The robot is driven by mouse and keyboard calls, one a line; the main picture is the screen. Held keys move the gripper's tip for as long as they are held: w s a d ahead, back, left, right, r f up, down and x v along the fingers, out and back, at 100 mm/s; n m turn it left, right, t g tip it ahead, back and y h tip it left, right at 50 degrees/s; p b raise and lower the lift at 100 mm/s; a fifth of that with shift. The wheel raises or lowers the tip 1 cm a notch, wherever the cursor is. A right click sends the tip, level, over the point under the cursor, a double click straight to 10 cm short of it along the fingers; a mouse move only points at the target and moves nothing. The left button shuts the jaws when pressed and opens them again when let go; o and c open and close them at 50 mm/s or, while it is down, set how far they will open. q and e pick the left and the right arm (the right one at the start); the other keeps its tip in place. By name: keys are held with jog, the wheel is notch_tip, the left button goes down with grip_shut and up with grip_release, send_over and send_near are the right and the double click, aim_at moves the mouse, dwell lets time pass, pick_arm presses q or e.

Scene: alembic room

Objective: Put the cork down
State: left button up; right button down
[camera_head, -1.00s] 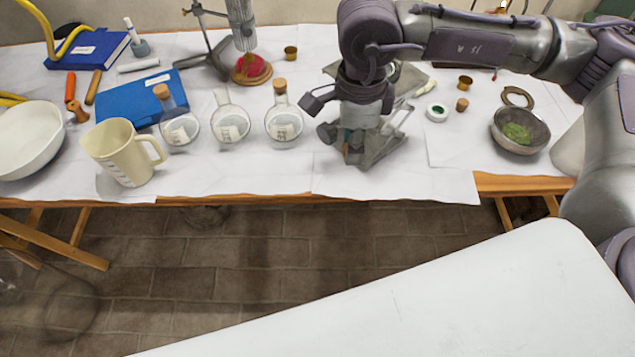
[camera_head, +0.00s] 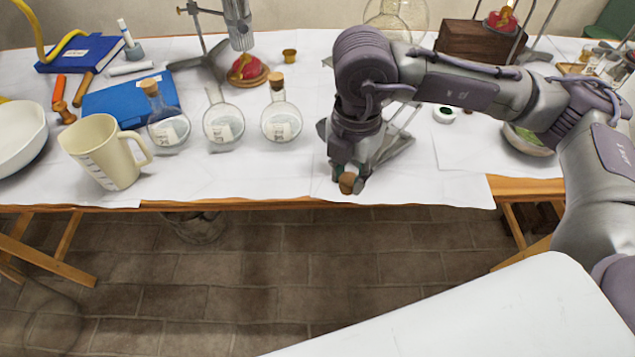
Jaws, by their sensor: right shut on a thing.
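My right gripper (camera_head: 349,170) hangs over the front part of the white-covered table, right of the flasks. It is shut on a small brown cork (camera_head: 347,184), which shows at its fingertips close to the table's front edge. I cannot tell whether the cork touches the table cover. Three round glass flasks stand in a row: the left flask (camera_head: 168,130) and the right flask (camera_head: 282,122) have corks in their necks, and the middle flask (camera_head: 224,128) has an open neck. My left gripper is not in view.
A cream jug (camera_head: 108,155) and a white bowl (camera_head: 20,140) stand at the left. A blue book (camera_head: 118,100) lies behind the jug. A bowl (camera_head: 528,142) at the right is partly hidden by my arm. The cover between the right flask and my gripper is clear.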

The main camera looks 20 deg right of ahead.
jog(key=w+f, duration=0.2)
jog(key=w, duration=0.1)
jog(key=w+a+f, duration=0.1)
jog(key=w+f, duration=0.1)
jog(key=w, duration=0.2)
jog(key=w+a+f+p, duration=0.1)
jog(key=w+f, duration=0.2)
jog(key=w, duration=0.1)
jog(key=shift+w, duration=0.1)
jog(key=shift+w+f, duration=0.1)
jog(key=shift+w, duration=0.05)
notch_tip(320, 180, down, 4)
jog(key=shift+r+p, duration=0.1)
jog(key=shift+p, duration=0.25)
jog(key=shift+f, duration=0.2)
jog(key=c, duration=0.8)
grip_release()
jog(key=shift+c, duration=0.2)
